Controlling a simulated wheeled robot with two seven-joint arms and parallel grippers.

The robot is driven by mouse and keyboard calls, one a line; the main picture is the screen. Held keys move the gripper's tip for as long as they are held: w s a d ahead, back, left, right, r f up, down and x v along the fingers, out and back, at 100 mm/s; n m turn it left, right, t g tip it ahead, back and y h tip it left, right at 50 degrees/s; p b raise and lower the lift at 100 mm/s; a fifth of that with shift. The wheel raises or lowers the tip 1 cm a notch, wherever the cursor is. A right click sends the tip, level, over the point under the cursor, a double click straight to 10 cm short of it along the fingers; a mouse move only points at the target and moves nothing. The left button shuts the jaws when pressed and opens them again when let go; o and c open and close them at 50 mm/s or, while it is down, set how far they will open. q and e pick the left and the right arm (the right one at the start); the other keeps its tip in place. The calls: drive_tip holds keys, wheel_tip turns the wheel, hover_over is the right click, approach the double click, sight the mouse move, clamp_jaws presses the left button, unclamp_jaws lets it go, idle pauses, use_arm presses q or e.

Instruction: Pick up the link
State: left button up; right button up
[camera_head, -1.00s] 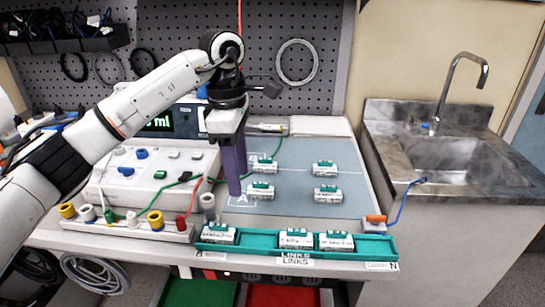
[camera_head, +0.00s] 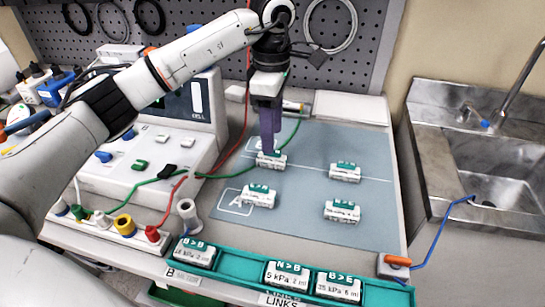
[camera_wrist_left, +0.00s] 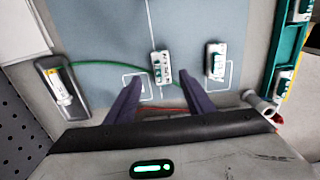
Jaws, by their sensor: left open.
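Several white links with teal tops lie on the blue-grey mat (camera_head: 310,190). My left gripper (camera_head: 270,149) is open and points down at the back-left link (camera_head: 271,161). In the left wrist view, that link (camera_wrist_left: 162,65) shows ahead, between the two dark fingertips. I cannot tell whether the fingers touch it. Other links on the mat are the front-left one (camera_head: 258,195), the back-right one (camera_head: 345,172) and the front-right one (camera_head: 342,211). Three more sit in the teal tray (camera_head: 235,267): the left (camera_head: 195,252), middle (camera_head: 287,274) and right (camera_head: 338,287) ones. My right gripper is not in view.
A white console (camera_head: 150,150) with coloured plugs stands left of the mat. Red and green cables (camera_head: 215,177) run behind and beside the gripper. A holder with a tube (camera_wrist_left: 62,85) lies left in the wrist view. A metal sink (camera_head: 490,150) is at the right.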

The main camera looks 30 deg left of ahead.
sight(271, 157)
use_arm(q)
drive_tip(key=f+p, duration=0.1)
drive_tip(key=f, duration=0.4)
drive_tip(key=shift+s+f, duration=0.15)
drive_tip(key=shift+s, duration=0.05)
drive_tip(key=c, duration=1.1)
